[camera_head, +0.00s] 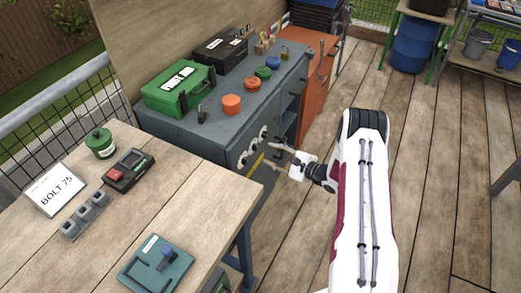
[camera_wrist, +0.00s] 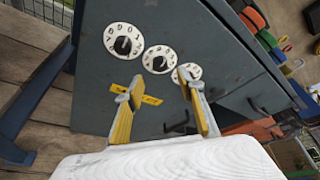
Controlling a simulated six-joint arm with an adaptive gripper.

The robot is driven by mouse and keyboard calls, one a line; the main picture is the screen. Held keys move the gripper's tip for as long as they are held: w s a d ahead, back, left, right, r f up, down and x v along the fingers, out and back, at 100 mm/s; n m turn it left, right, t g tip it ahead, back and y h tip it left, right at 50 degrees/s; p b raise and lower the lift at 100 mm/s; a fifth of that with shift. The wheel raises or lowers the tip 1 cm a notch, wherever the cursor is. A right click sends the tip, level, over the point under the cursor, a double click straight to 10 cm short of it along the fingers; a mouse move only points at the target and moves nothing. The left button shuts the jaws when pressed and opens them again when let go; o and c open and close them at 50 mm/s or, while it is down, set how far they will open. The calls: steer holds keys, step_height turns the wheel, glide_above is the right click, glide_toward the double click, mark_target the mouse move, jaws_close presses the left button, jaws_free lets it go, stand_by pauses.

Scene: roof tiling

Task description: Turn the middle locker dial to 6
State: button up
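The grey locker (camera_head: 215,125) carries three white dials with black knobs on its front. The middle locker dial (camera_wrist: 159,59) shows in the wrist view between a left dial (camera_wrist: 124,41) and a right dial (camera_wrist: 190,73), which a finger partly covers. The dials are small in the head view, where the middle one (camera_head: 253,146) is near my gripper (camera_head: 278,157). In the wrist view my gripper (camera_wrist: 160,77) is open and empty. Its yellow-padded fingers point toward the locker front, with the middle dial just beyond and between the tips. The middle dial's setting is too small to read.
A yellow label (camera_wrist: 150,99) and a dark handle (camera_wrist: 177,127) are on the locker front below the dials. A green first aid box (camera_head: 178,90) and several coloured knobs stand on top. A wooden table (camera_head: 150,205) is close at the left. Open decking lies at the right.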

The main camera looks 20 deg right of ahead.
mark_target(257, 148)
steer(key=shift+x, duration=3.35)
jaws_close()
